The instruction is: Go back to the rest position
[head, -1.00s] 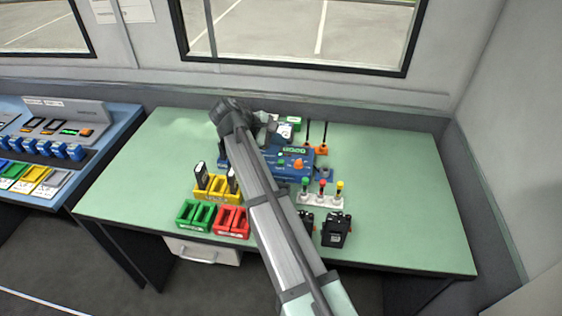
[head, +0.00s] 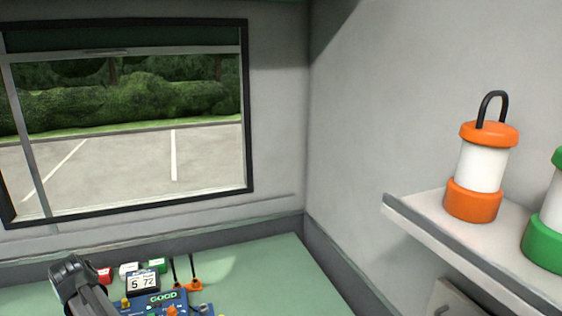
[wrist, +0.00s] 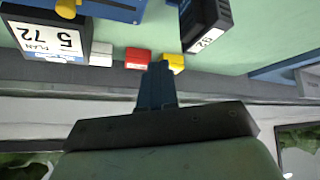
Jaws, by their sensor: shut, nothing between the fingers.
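My gripper (wrist: 155,85) shows in the wrist view with its dark fingers shut together and empty. It points toward the green bench top (wrist: 250,48), apart from the objects around it. In the head view only a dark arm joint of mine shows at the lower left; the fingers cannot be made out there.
A blue box (head: 172,298) marked GOOD and a 5 72 display (head: 142,284) stand beside my arm. White (wrist: 101,54), red (wrist: 137,58) and yellow (wrist: 172,62) blocks and a black device (wrist: 205,25) are near my fingers. A shelf (head: 425,217) holds an orange lantern (head: 481,165).

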